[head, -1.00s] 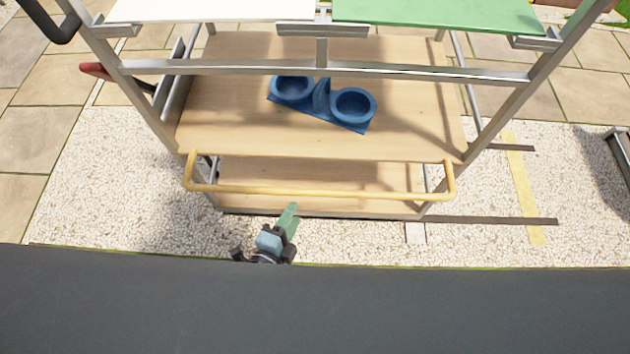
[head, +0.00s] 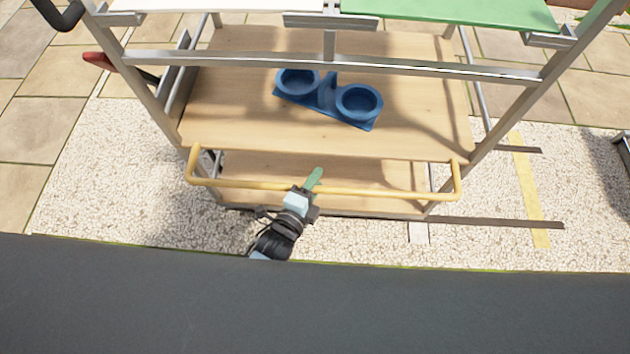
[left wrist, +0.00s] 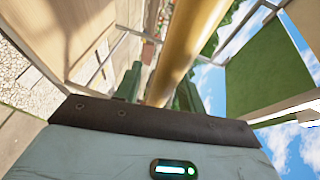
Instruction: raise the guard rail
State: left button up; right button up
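The guard rail is a yellow bar (head: 395,194) with bent ends. It hangs along the front of the trolley, below the front edge of the middle wooden shelf (head: 420,125). My left gripper (head: 313,182), with green fingers, is at the rail, a little left of the shelf's middle. In the left wrist view the rail (left wrist: 188,45) runs between the two green fingers of the gripper (left wrist: 160,92), which stand apart. Contact between fingers and rail cannot be made out. My right gripper is not in view.
A blue double-cup holder (head: 328,98) stands on the middle shelf. Grey metal posts and a crossbar (head: 400,68) frame the trolley, with white and green panels (head: 450,10) on top. A red-handled thing (head: 98,60) sticks out at left. Gravel surrounds the trolley.

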pick_arm(q)
jog(key=shift+w, duration=0.2)
grip_shut()
dwell(0.3)
